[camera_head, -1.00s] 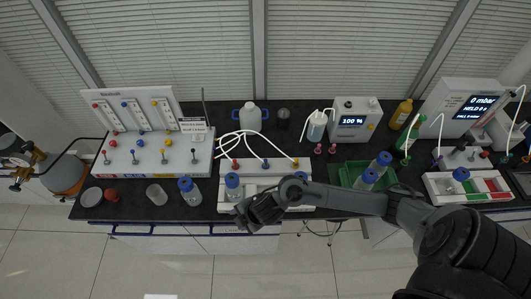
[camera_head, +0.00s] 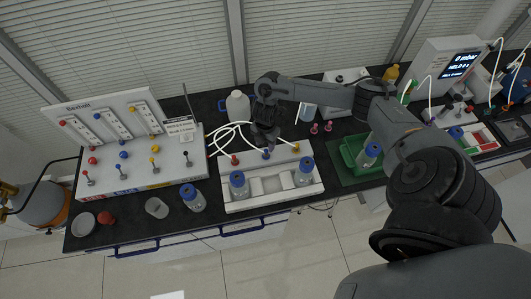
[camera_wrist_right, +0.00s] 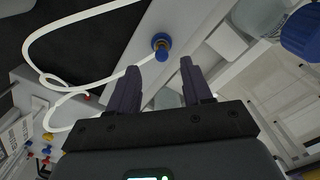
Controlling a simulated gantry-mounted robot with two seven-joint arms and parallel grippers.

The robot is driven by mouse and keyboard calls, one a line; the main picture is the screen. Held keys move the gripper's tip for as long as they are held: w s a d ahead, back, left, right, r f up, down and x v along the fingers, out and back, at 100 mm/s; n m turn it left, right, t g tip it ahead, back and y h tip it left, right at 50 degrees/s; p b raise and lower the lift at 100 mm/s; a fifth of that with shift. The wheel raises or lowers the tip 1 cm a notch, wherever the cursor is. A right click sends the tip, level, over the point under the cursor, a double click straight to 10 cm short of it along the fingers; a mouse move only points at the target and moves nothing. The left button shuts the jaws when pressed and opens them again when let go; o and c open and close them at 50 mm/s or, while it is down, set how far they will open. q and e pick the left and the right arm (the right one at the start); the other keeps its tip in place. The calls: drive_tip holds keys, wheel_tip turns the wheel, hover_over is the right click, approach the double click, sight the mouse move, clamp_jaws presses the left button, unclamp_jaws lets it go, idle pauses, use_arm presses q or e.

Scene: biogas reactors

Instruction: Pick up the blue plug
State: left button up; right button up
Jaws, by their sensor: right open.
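The blue plug (camera_head: 266,154) sits in the middle of the back rail of the white bottle rack (camera_head: 238,205), between a red plug (camera_head: 235,159) and a yellow plug (camera_head: 296,147). A white tube runs to it. My right gripper (camera_head: 265,145) hangs just above and behind it, pointing down, and partly covers the area around it. In the right wrist view the blue plug (camera_wrist_right: 161,46) shows just beyond the gap between the open, empty fingers (camera_wrist_right: 160,66). My left gripper is not in view.
Blue-capped bottles (camera_head: 238,183) stand in the rack's front. A white jug (camera_head: 238,106) and looped white tubes lie behind and left. The valve panel (camera_head: 130,172) is at left. A green tray (camera_head: 352,153) holds a bottle at right.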

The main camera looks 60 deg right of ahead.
sight(266, 150)
drive_tip(key=shift+s+d+f+p, duration=0.1)
drive_tip(key=shift+f+p, duration=0.1)
drive_tip(key=shift+f, duration=1.2)
drive_tip(key=shift+s+f+p, duration=0.1)
drive_tip(key=shift+f+p, duration=0.05)
drive_tip(key=shift+f, duration=1.2)
clamp_jaws()
